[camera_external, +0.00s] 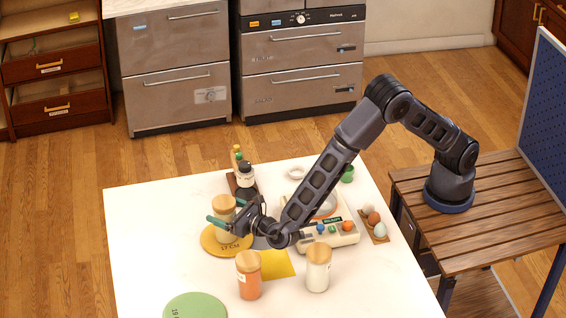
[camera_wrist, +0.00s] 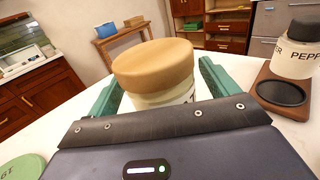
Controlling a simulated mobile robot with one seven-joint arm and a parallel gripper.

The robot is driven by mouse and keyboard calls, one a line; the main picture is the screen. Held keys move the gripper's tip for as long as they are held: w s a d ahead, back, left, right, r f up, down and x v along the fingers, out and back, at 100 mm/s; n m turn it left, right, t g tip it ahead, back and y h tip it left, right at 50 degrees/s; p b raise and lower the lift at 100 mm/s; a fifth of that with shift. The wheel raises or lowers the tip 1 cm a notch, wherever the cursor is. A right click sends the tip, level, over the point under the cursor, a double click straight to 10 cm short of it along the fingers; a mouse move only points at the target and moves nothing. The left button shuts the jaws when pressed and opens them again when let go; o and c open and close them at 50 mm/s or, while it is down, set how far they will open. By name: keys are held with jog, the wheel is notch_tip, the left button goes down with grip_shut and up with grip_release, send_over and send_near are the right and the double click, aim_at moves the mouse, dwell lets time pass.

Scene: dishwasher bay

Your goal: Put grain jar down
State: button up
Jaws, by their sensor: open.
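A pale jar with a wooden lid (camera_external: 224,203), taken to be the grain jar, appears to stand upright on a round yellow mat (camera_external: 210,246) marked "17 CM". My gripper (camera_external: 228,212) is open, its teal fingers on either side of this jar. In the wrist view the jar's lid (camera_wrist: 153,64) fills the middle, with part of its pale body below, between the fingers. The wrist's dark housing hides the jar's base and the mat there. I cannot tell whether the fingers touch the jar.
An orange jar (camera_external: 249,279) and a white jar (camera_external: 318,272) stand at the front. A pepper jar (camera_wrist: 298,50) stands on a wooden tray (camera_wrist: 285,104). A scale (camera_external: 340,236), eggs (camera_external: 374,217) and a green mat (camera_external: 195,306) are nearby. The table's left side (camera_external: 145,230) is clear.

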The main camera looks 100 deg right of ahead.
aim_at(234, 215)
jog(key=shift+r, duration=0.15)
jog(key=v, duration=0.3)
jog(key=shift+a, duration=0.1)
notch_tip(234, 215, up, 6)
jog(key=shift+r, duration=0.2)
jog(key=shift+s+d+r, duration=0.15)
jog(key=shift+d+r, duration=0.2)
jog(key=shift+r, duration=0.15)
jog(key=s+d+r+m+g+y, duration=0.1)
jog(key=s+d+r+m+g, duration=0.3)
jog(key=s, duration=0.5)
jog(key=s+d+r+m+g+y, duration=0.1)
jog(key=s+d+r+m+g, duration=0.15)
jog(key=s+d+m, duration=0.55)
jog(key=s+d+r+m+g+y, duration=0.1)
jog(key=s+d+r+m+g, duration=0.3)
jog(key=s, duration=0.5)
jog(key=s+a+m+y, duration=0.2)
jog(key=s+m+y, duration=0.1)
jog(key=s, duration=0.7)
jog(key=s+a+m+t+y, duration=0.1)
jog(key=s+a+m+y, duration=0.1)
jog(key=s, duration=0.8)
jog(key=s+a+m+t+y, duration=0.1)
jog(key=s+m+y, duration=0.3)
jog(key=s, duration=0.6)
jog(key=shift+s+a+r+m+y, duration=0.2)
jog(key=shift+s+a+m+y, duration=0.2)
jog(key=shift+a+m, duration=0.5)
